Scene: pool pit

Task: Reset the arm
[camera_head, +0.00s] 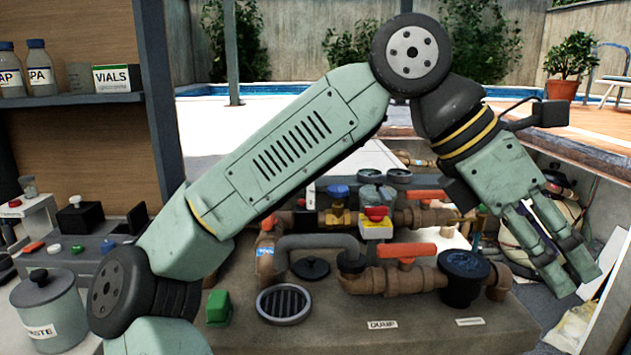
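My pale green arm crosses the view from the lower left, bends at a dark elbow joint near the top and comes down on the right. My gripper (577,282) points down and to the right, beside the right end of the pipework. Its two fingers lie nearly parallel with a narrow dark gap between them. From this angle I cannot tell whether it is open or shut. No object shows clearly between the fingers.
Brown pipes with orange-handled valves (408,250) stand on a stone block (370,325) below my arm. A round grate (284,304) and green block (218,307) sit there. A waste canister (48,305) stands lower left. A shelf (75,99) holds bottles and a vials box (118,78).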

